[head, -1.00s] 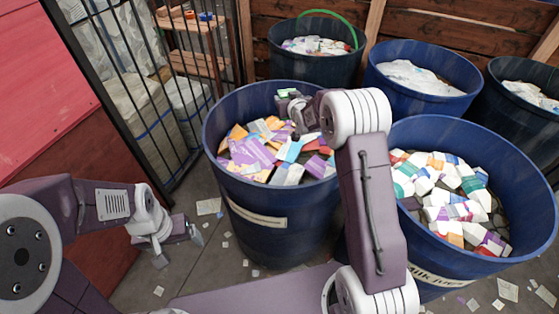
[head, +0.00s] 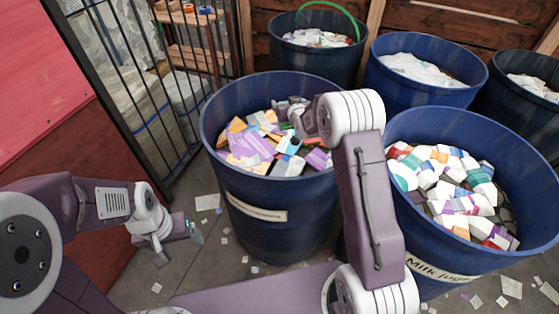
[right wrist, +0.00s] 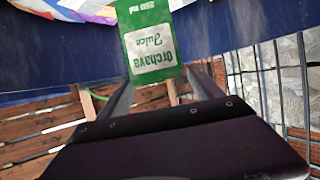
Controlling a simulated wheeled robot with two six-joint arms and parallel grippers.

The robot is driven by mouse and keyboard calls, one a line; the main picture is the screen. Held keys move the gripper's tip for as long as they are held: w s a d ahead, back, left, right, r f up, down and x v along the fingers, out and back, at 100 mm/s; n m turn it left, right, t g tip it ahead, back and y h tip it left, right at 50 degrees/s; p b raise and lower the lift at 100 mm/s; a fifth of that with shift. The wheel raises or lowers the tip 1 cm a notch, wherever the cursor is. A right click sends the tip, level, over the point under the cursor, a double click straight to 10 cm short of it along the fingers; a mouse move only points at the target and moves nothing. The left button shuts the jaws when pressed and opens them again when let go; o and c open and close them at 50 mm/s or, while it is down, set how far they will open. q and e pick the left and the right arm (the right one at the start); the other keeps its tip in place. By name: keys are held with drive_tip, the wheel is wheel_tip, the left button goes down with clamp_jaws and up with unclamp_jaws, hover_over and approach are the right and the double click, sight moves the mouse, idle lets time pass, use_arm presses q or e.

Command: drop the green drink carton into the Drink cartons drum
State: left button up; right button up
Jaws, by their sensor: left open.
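The green drink carton (right wrist: 150,40) shows in the right wrist view, with a white label reading "Orchava Juice" upside down. My right gripper (right wrist: 155,80) is shut on it, one finger at each side. In the head view my right gripper (head: 286,108) is inside the mouth of the front left blue drum (head: 275,220), over its contents; the carton is hardly visible there. This drum holds colourful cartons (head: 250,145), and its label (head: 257,208) is too blurred to read. My left gripper (head: 188,231) is open and empty, low at the left above the floor.
The front right blue drum (head: 440,278), labelled "Milk jugs", holds white containers. Several more drums stand behind, one with a green hoop (head: 330,14). A barred fence (head: 130,80) and a red panel (head: 50,80) stand at the left. Scraps litter the floor.

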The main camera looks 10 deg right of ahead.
drive_tip(key=shift+s, duration=0.1)
drive_tip(key=v, duration=0.9)
drive_tip(key=shift+b, duration=0.45)
